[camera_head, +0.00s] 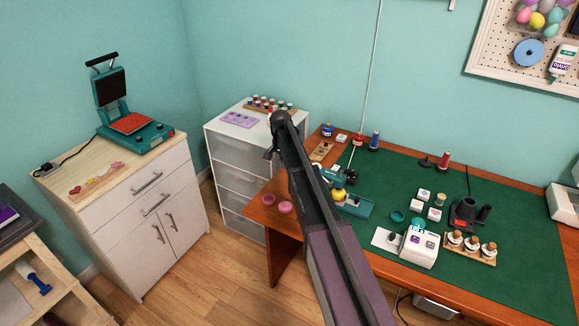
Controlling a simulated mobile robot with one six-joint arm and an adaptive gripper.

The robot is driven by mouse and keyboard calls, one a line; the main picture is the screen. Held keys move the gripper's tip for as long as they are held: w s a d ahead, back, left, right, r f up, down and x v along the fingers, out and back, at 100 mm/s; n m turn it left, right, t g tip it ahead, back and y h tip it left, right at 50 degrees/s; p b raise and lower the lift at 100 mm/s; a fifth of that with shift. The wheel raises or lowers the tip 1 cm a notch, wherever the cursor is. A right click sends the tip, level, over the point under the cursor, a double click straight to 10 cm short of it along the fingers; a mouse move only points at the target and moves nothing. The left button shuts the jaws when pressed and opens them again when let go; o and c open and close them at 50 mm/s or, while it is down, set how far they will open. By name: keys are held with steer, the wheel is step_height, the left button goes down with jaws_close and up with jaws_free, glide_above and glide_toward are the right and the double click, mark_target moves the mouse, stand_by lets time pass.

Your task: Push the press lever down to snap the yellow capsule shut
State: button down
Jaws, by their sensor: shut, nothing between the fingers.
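My arm reaches up through the middle of the view, and my gripper (268,154) shows as a small dark tip left of its far end. It looks shut and empty, and it is mostly hidden by the arm. A small teal device with a flat base (357,206) stands on the green mat just right of the arm; it may be the press. Dark parts (351,178) stand up behind its base.
The green mat (530,245) covers the wooden table. Two pink round pieces (285,207) lie at its left end. A white box (419,247), small white boxes and a rack of corked jars (470,248) stand right of the arm. A white drawer unit (240,160) stands behind left.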

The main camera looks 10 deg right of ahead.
steer(key=w+a+r+p, duration=0.3)
steer(key=r, duration=0.1)
steer(key=shift+a+r+p, duration=0.2)
steer(key=shift+a+p, duration=0.1)
steer(key=shift+p, duration=0.1)
steer(key=shift+w, duration=0.1)
steer(key=s+d+n, duration=0.2)
steer(key=s+n, duration=0.2)
steer(key=s, duration=1.5)
steer(key=s+d+n, duration=0.2)
steer(key=s+n, duration=0.2)
steer(key=s, duration=1.4)
steer(key=shift+s, duration=0.4)
